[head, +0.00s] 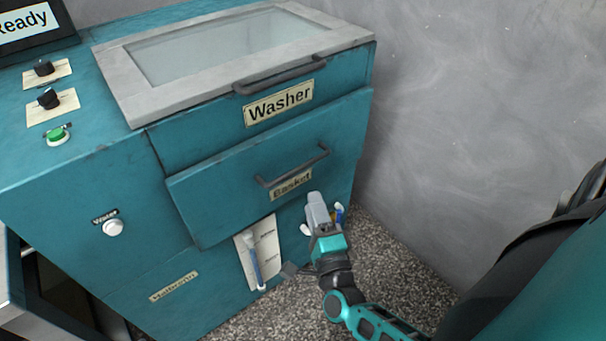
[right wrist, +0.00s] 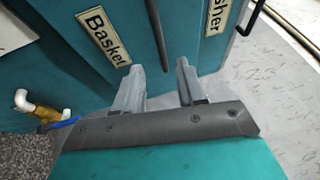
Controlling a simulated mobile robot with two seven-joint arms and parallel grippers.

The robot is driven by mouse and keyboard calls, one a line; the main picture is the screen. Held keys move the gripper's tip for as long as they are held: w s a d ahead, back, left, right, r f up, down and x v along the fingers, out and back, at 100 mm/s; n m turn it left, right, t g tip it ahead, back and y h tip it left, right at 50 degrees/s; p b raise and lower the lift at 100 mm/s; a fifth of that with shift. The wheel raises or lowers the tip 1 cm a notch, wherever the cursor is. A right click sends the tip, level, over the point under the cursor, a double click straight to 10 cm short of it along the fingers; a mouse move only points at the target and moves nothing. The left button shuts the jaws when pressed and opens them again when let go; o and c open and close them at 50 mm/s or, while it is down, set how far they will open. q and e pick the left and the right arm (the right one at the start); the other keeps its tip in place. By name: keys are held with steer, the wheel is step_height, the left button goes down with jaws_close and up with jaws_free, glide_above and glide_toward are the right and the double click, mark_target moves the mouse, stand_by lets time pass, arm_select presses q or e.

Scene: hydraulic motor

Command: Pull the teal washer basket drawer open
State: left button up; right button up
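The teal basket drawer (head: 235,185) is in the washer cabinet front, below the Washer panel. Its front looks slightly proud of the cabinet; I cannot tell whether it is open at all. Its dark bar handle (head: 293,167) runs above the Basket label. In the right wrist view the handle (right wrist: 156,35) lines up with the gap between my fingers. My right gripper (head: 318,207) is just below the handle and label in the head view. The right wrist view shows its fingers (right wrist: 157,72) apart, with nothing gripped. My left gripper is out of view.
The washer lid (head: 225,45) with its own handle (head: 279,75) is above. A holder panel with a white-and-blue tool (head: 255,262) is on the lower front. A grey wall (head: 470,110) stands close on the right. Speckled floor (head: 285,310) is clear in front.

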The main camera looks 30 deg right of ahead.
steer(key=x, duration=0.9)
steer(key=shift+w, duration=0.3)
steer(key=shift+c, duration=0.2)
jaws_close()
